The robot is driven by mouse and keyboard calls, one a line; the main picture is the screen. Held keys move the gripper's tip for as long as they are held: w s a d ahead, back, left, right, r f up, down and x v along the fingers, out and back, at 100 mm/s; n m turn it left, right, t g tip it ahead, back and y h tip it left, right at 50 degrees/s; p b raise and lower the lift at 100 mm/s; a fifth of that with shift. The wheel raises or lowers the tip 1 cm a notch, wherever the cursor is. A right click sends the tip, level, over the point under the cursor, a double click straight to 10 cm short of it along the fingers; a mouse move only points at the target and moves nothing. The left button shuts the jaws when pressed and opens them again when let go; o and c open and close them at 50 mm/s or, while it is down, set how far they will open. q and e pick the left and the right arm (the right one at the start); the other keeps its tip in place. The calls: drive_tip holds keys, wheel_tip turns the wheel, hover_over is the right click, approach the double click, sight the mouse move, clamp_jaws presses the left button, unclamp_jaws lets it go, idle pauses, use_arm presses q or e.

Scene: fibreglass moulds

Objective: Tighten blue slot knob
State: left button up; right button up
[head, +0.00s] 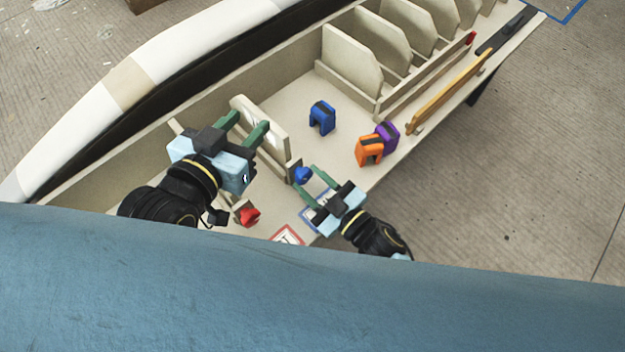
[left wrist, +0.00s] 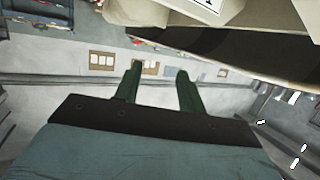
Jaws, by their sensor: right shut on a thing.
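The blue slot knob (head: 302,175) sits at the near end of a wooden slot fixture on the bench. My right gripper (head: 304,177) has its green fingertips on either side of the knob and is shut on it. My left gripper (head: 249,123) is held above the left side of the bench, near an upright cream panel (head: 262,127). Its fingers are apart with nothing between them. In the left wrist view the two green fingers (left wrist: 158,80) also stand apart and empty.
A red knob (head: 249,215) lies left of my right gripper. A blue clamp (head: 321,118), a purple clamp (head: 387,135) and an orange clamp (head: 369,150) stand on the bench (head: 295,110). Slotted cream dividers (head: 350,62) and a wooden bar (head: 450,92) are farther back.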

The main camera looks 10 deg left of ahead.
drive_tip(key=shift+r+m+p, duration=0.1)
drive_tip(key=shift+m+p, duration=0.95)
drive_tip(key=shift+m, duration=0.05)
drive_tip(key=m+p, duration=0.2)
drive_tip(key=m, duration=0.1)
use_arm(q)
drive_tip(key=s+a+f+g+y, duration=0.3)
drive_tip(key=s+a+f+g, duration=0.3)
drive_tip(key=s+f+g, duration=0.5)
drive_tip(key=shift+s+a+f+n, duration=0.2)
drive_tip(key=shift+s+f+n, duration=0.2)
drive_tip(key=shift+s, duration=0.4)
use_arm(e)
drive_tip(key=shift+m, duration=0.8)
drive_tip(key=o, duration=1)
